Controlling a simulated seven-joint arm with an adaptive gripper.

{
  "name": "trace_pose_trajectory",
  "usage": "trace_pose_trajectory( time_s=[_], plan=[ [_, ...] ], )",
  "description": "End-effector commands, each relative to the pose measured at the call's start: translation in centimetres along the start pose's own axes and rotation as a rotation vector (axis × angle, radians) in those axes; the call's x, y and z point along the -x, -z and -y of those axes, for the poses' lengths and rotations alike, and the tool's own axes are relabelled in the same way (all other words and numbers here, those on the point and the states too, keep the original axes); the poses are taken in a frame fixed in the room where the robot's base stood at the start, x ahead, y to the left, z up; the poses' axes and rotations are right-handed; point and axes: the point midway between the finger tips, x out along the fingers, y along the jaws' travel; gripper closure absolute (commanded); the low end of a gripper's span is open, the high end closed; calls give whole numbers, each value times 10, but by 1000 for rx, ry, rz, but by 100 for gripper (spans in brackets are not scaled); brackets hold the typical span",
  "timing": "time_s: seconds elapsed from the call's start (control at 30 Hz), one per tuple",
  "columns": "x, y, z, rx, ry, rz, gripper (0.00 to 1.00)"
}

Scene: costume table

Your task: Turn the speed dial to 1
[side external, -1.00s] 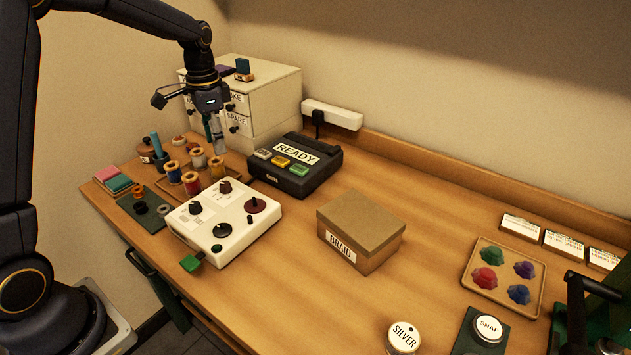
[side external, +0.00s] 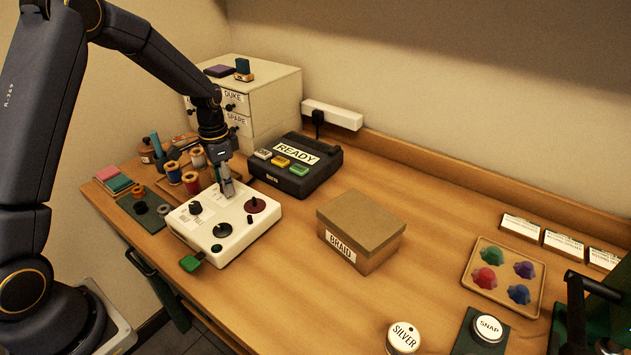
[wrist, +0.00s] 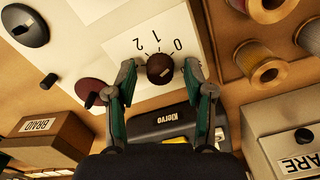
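The white control box (side external: 205,245) stands at the left of the table. Its speed dial is a dark round knob (wrist: 160,68) beside the printed marks 0, 1 and 2 in the wrist view. I cannot clearly tell which mark the knob points to. My gripper (side external: 228,193) is pointed down over the box's back edge and hides most of this knob in the side view. In the wrist view my gripper (wrist: 161,69) is open, one finger on each side of the knob, with visible gaps.
Another dark knob (side external: 195,208), a black disc (side external: 222,230) and a red-brown disc (side external: 256,205) are on the same box. Thread spools (side external: 191,183) stand close behind. The READY device (side external: 295,165) is to the right. A BRAID box (side external: 361,232) stands further right.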

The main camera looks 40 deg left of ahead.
Motion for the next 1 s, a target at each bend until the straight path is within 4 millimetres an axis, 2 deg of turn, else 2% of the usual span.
trace_pose_trajectory(
  time_s=[0.07,0.47,0.77,1.0],
  plan=[
    [0,0,0,0,0,0,58],
    [0,0,0,0,0,0,100],
    [1,0,0,23,0,0,100],
    [1,0,0,138,1,1,100]
  ],
)
